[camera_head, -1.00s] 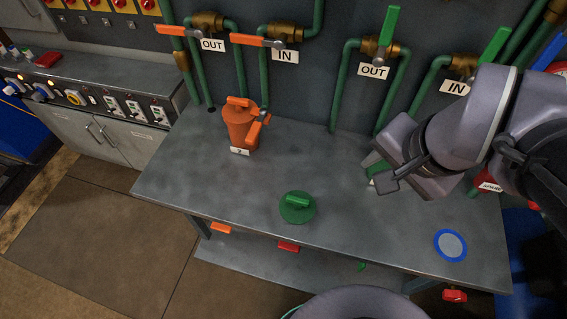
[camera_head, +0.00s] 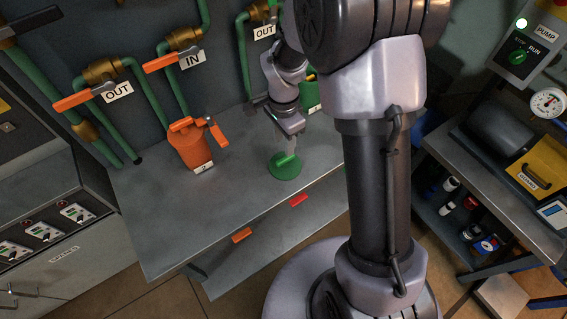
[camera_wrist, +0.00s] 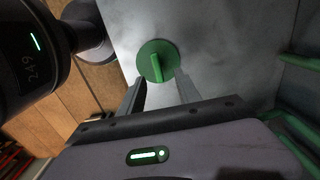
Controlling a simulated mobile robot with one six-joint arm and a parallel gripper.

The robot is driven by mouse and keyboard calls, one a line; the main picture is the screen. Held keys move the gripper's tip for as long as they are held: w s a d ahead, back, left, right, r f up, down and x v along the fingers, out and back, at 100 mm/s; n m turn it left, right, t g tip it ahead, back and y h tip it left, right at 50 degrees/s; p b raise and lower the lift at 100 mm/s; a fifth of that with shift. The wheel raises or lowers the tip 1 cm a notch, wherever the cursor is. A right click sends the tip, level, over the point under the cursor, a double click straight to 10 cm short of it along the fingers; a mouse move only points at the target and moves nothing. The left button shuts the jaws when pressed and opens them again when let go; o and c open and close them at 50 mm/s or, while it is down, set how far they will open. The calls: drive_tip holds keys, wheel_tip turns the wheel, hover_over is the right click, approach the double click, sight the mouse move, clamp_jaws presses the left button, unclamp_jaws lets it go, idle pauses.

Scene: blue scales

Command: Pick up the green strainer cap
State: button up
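The green strainer cap (camera_head: 285,170) is a round disc with a raised bar handle, lying on the grey metal bench (camera_head: 230,205). In the wrist view the cap (camera_wrist: 148,52) is ahead of my fingers, with its bar pointing toward my gripper. My gripper (camera_wrist: 159,78) is open, one finger on each side of the bar's line, with nothing between the fingers. In the head view my gripper (camera_head: 288,145) is just above and behind the cap. Whether the fingers touch the cap cannot be told.
An orange strainer (camera_head: 191,146) with a valve handle stands to the left on the bench. A green strainer body (camera_head: 311,95) is partly hidden behind my arm. Green pipes with orange-handled valves (camera_head: 180,40) line the back wall. The bench around the cap is clear.

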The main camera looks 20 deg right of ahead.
sight(286, 158)
wheel_tip(286, 158, down, 3)
drive_tip(key=shift+r+b, duration=0.1)
drive_tip(key=shift+b, duration=0.2)
drive_tip(key=f+b, duration=0.1)
drive_tip(key=f, duration=0.1)
drive_tip(key=f+b, duration=0.1)
drive_tip(key=f, duration=0.2)
drive_tip(key=shift+s+d+f+b, duration=0.2)
drive_tip(key=shift+b, duration=0.15)
drive_tip(key=shift+s+r, duration=0.1)
drive_tip(key=shift+r, duration=0.05)
drive_tip(key=shift+c, duration=1.1)
clamp_jaws()
